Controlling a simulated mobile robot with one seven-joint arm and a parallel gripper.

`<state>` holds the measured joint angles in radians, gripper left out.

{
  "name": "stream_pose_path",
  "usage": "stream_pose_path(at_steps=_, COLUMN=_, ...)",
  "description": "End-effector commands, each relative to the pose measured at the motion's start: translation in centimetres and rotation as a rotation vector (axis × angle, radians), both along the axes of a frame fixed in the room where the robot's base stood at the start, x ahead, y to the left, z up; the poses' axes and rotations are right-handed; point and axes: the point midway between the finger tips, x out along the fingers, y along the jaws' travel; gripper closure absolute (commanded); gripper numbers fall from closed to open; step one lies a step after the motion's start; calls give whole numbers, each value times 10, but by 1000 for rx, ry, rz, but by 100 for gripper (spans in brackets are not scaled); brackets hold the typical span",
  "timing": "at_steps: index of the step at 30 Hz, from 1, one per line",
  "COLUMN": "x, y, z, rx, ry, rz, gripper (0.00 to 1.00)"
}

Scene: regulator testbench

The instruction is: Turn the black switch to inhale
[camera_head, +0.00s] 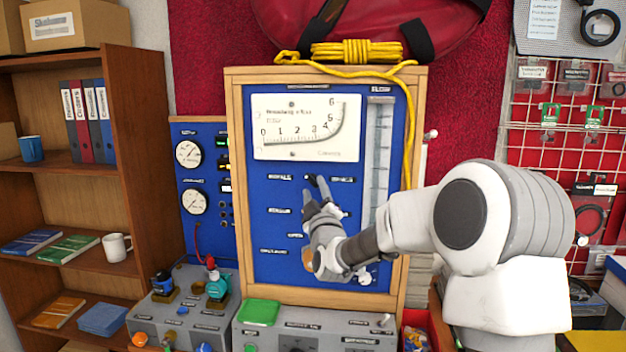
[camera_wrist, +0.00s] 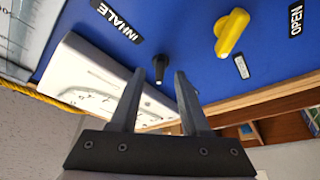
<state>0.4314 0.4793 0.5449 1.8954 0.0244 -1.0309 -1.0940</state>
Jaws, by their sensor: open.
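The black switch (camera_wrist: 158,75) is a small knob on the blue panel. In the wrist view it shows between the tips of my gripper (camera_wrist: 161,74), beyond them or level with them; I cannot tell whether they touch it. The gripper is open, with a finger on either side of the knob. The INHALE label (camera_wrist: 115,21) is up and to the left of the switch in that view. In the head view my gripper (camera_head: 318,186) is in front of the blue panel (camera_head: 265,225), below the dial, and covers the switch area.
A yellow lever (camera_wrist: 231,32) and an OPEN label (camera_wrist: 295,20) are right of the switch in the wrist view. The white dial meter (camera_head: 305,128) is above my gripper. A wooden frame (camera_head: 415,150) borders the panel. Grey equipment boxes (camera_head: 310,338) stand below.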

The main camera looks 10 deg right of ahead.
Motion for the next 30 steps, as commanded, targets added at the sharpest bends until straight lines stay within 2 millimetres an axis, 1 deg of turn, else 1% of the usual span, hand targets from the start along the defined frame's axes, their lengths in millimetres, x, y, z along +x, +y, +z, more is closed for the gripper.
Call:
stream_pose_path(at_steps=1, x=7, y=0, z=4, rx=2, ry=1, rz=1, gripper=54)
stream_pose_path(at_steps=6, x=21, y=0, z=7, rx=2, ry=1, rz=1, gripper=54)
stream_pose_path(at_steps=11, x=26, y=0, z=8, rx=0, ry=1, rz=1, gripper=54)
stream_pose_path(at_steps=17, x=26, y=0, z=7, rx=0, ry=0, rz=1, gripper=54)
stream_pose_path(at_steps=18, x=26, y=0, z=7, rx=0, ry=0, rz=1, gripper=56)
stream_pose_path(at_steps=19, x=26, y=0, z=7, rx=0, ry=0, rz=1, gripper=61)
stream_pose_path(at_steps=25, x=26, y=0, z=7, rx=0, ry=1, rz=1, gripper=97)
stream_pose_path(at_steps=26, x=26, y=0, z=7, rx=0, ry=0, rz=1, gripper=100)
stream_pose_path(at_steps=30, x=26, y=0, z=7, rx=0, ry=1, rz=1, gripper=100)
